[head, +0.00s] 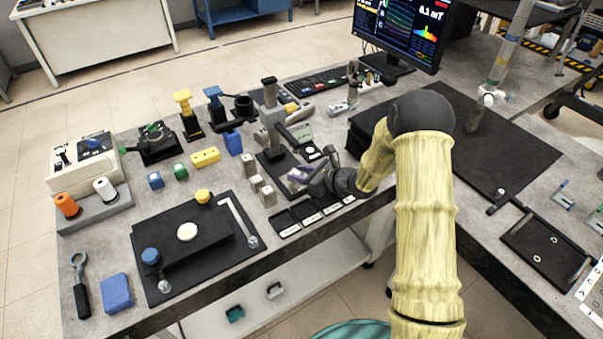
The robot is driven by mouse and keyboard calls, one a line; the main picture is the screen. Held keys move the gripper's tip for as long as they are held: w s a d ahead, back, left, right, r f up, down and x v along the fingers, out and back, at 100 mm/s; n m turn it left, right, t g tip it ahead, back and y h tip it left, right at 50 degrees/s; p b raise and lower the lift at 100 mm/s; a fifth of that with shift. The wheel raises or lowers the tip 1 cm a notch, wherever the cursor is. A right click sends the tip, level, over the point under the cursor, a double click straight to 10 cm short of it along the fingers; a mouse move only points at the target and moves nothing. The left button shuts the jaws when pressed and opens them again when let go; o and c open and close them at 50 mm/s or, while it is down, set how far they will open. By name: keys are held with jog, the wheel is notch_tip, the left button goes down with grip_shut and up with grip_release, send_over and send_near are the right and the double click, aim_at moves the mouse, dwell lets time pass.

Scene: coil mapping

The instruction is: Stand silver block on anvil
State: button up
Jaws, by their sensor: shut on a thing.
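Several small silver blocks stand in a row near the middle of the bench, among them a rear one (250,167), a middle one (257,183) and a front one (268,197). My gripper (302,177) is just right of them, low beside the black base of a grey upright stand (272,120). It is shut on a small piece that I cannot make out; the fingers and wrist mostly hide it. A violet-grey patch shows at the fingertips. I cannot tell for sure which part is the anvil; the stand's base is partly hidden by my gripper.
A black labelled tray (290,220) lies in front of my gripper. A black plate fixture (168,282) fills the front left. A monitor (405,30) and keyboard stand at the back. A black mat (515,150) is mostly clear.

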jog(key=shift+f, duration=0.1)
jog(key=o, duration=1)
jog(key=b+v, duration=0.1)
jog(key=v, duration=1.1)
